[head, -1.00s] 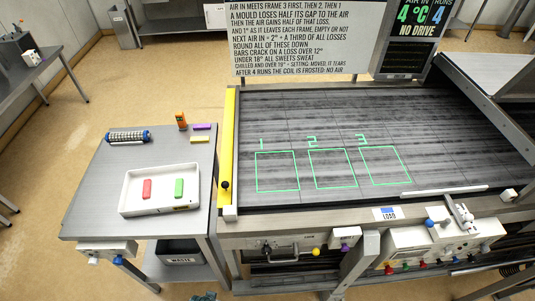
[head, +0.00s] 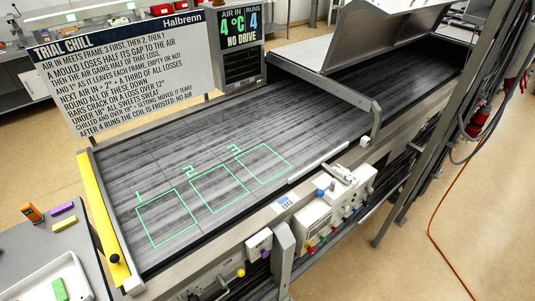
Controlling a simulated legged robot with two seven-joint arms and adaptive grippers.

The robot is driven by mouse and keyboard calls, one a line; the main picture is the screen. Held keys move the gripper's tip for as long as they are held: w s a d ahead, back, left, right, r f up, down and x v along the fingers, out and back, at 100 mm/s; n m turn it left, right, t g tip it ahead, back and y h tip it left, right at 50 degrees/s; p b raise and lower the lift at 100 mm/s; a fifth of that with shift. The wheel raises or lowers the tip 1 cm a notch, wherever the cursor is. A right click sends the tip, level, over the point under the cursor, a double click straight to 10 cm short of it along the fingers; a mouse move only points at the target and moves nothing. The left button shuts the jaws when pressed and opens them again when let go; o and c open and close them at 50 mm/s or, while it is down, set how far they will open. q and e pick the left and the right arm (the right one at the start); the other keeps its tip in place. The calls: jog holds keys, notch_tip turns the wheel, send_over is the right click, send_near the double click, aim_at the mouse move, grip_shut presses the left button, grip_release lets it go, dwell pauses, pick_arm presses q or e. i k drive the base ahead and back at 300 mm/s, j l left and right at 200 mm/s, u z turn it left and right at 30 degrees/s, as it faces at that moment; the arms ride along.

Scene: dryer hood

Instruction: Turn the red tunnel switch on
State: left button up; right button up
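The grey control box (head: 325,205) is on the front of the conveyor (head: 165,160), right of centre in the head view. A small red knob (head: 311,249) sits low on its front edge. Several other small coloured knobs are near it, including a blue knob (head: 319,192) on top. I cannot read any label marking the tunnel switch, nor tell whether the red knob is on or off. Neither of my grippers is in view.
A sign board (head: 130,70) and a display reading "NO DRIVE" (head: 240,45) stand behind the conveyor. A white tray (head: 40,283) is at lower left. A metal post (head: 440,120) with red fittings (head: 480,118) and an orange cable (head: 440,220) are right.

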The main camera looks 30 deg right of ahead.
aim_at(312, 250)
jog(key=z, duration=1.85)
